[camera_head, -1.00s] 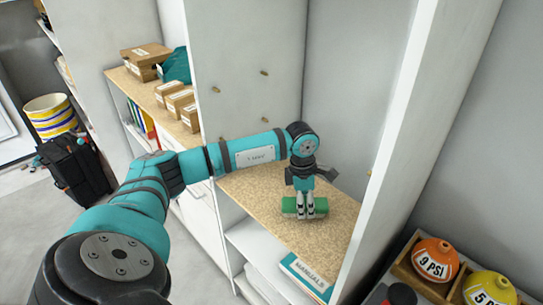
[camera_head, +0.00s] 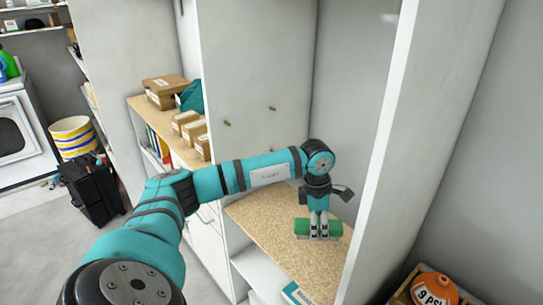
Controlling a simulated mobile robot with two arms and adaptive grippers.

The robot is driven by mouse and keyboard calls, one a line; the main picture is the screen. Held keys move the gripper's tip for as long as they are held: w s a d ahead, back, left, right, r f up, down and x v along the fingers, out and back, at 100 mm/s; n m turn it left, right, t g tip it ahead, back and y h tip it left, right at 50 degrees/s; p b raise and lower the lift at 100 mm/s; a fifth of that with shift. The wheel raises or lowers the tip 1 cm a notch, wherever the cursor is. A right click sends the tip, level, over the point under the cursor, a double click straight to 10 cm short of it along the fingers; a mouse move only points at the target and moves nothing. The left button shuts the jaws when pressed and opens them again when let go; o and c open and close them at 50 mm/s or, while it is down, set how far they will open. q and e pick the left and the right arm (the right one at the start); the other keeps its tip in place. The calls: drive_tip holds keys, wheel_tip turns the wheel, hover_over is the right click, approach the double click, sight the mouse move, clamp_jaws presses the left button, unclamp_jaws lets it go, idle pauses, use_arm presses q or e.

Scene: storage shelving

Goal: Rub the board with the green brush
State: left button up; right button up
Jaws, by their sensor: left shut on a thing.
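The green brush (camera_head: 302,226) is at the wooden board (camera_head: 265,212), a speckled tan shelf surface inside the white cabinet. My left gripper (camera_head: 319,236) points down and is shut on the brush, its fingers in front of the brush's middle. The brush is at or just above the board, toward its right side; I cannot tell whether it touches. Part of the board's back is hidden by my left arm. My right gripper is not in view.
White cabinet walls stand close behind and right (camera_head: 385,150) of the gripper. Cardboard boxes (camera_head: 165,90) sit on the neighbouring shelf to the left. A book (camera_head: 297,293) lies below the board.

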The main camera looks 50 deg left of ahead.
use_arm(q)
drive_tip(key=shift+r+p, duration=0.4)
drive_tip(key=shift+r, duration=0.65)
